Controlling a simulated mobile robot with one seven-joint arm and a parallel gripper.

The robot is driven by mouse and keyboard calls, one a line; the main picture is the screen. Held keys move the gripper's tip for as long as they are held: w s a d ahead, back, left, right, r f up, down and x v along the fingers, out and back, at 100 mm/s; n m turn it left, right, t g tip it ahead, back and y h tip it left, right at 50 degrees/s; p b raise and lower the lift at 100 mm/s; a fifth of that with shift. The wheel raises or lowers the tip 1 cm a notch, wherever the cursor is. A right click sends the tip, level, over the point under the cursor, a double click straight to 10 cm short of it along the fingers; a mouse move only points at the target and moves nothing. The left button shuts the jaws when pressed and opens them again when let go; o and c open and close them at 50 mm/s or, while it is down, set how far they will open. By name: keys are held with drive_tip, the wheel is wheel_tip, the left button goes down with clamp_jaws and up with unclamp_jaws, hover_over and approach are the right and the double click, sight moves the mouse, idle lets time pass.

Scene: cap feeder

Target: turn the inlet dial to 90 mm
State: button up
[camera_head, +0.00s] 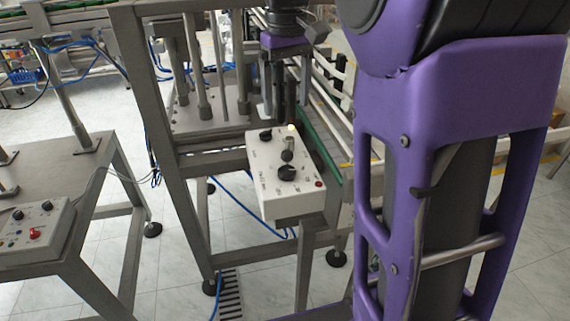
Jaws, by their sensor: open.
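A white control box (268,190) stands on a grey metal post in the middle of the view. Its sloped top carries a black dial (265,135) at the upper left, a grey-and-black knob (288,150) in the middle and a larger black dial (288,173) below it. The printed labels are too small to read, so I cannot tell which is the inlet dial or its setting. My gripper (284,106) points down just beyond the box's far edge, below a purple mount. Its fingers are apart, and I see nothing held between them.
Another control box (35,225) sits on a table at the left. My purple arm covers much of the right side.

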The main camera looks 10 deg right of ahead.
sight(287, 170)
wheel_tip(287, 170, down, 17)
drive_tip(key=b, duration=0.3)
drive_tip(key=shift+f, duration=0.15)
clamp_jaws()
idle(0.5)
